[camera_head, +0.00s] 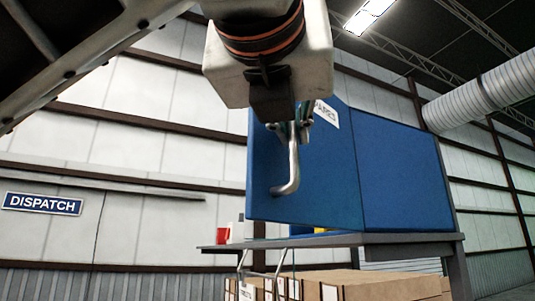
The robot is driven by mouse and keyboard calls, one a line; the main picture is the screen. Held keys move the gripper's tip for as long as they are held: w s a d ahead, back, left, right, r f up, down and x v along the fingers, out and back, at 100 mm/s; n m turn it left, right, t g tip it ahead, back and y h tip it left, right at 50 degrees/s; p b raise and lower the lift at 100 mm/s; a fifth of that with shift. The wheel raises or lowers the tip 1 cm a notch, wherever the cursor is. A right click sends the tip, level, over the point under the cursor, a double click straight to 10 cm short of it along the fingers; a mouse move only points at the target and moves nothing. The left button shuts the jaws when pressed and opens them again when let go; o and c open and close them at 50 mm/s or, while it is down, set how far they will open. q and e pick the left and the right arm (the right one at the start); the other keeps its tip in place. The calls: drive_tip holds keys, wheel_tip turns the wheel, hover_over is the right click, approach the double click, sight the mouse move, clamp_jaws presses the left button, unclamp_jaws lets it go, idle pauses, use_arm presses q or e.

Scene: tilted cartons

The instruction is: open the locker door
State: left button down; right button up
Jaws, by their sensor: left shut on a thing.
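The blue locker (405,180) stands on a grey bench. Its door (325,185) is the left blue panel, with a white label (327,113) partly covered by my gripper. A bent metal handle (292,170) is on the door's left part. My left gripper (301,128) comes down from the top of the view and is shut on the upper part of the handle; its fingertips partly hide that part. The door's lower edge is above the bench top. How far the door stands open cannot be told clearly. My right gripper is not in view.
The grey bench (440,238) has a red thing (223,235) and a white thing at its left end. Something yellow shows below the door's lower edge. Several cardboard cartons (370,287) stand under the bench. A DISPATCH sign (42,204) hangs on the left wall.

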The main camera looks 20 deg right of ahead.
use_arm(q)
drive_tip(key=shift+r, duration=0.1)
drive_tip(key=c, duration=2.4)
unclamp_jaws()
